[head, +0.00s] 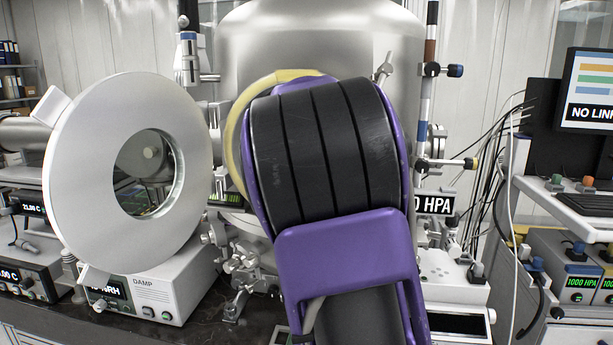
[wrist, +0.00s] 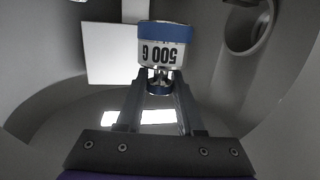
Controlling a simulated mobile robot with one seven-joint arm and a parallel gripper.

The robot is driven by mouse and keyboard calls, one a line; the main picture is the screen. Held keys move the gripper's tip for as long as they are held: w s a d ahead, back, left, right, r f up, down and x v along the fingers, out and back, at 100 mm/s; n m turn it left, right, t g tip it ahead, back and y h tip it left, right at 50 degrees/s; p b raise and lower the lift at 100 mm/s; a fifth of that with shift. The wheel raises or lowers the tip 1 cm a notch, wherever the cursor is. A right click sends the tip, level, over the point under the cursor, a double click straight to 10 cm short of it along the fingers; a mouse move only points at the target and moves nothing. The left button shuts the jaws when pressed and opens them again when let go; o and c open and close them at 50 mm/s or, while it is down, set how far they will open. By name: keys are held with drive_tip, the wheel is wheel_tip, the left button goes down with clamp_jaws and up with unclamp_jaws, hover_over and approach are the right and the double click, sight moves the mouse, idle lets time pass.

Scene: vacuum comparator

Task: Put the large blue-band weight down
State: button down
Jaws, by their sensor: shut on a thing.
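The large blue-band weight (wrist: 164,50) is a pale cylinder with a blue band and an upside-down "500 G" marking in the wrist view. My gripper (wrist: 159,79) is shut on its narrow knob, with one finger on each side. The weight is inside a grey, rounded chamber. A pale square plate (wrist: 108,54) shows behind it to the left. I cannot tell whether the weight touches any surface. In the head view my purple and black arm covers the chamber's opening, and the weight and gripper are hidden.
The steel chamber (head: 320,35) stands at the middle back. Its round door (head: 80,150) with a window hangs open at the left. A round port (wrist: 247,30) is in the inner wall at the right. A DAMP box (head: 160,290) stands below the door. Cables (head: 487,190) hang at the right.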

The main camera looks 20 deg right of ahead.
wheel_tip(320, 180, down, 10)
drive_tip(key=shift+r+b, duration=0.2)
drive_tip(key=shift+b, duration=0.2)
drive_tip(key=shift+f, duration=0.15)
drive_tip(key=c, duration=0.5)
unclamp_jaws()
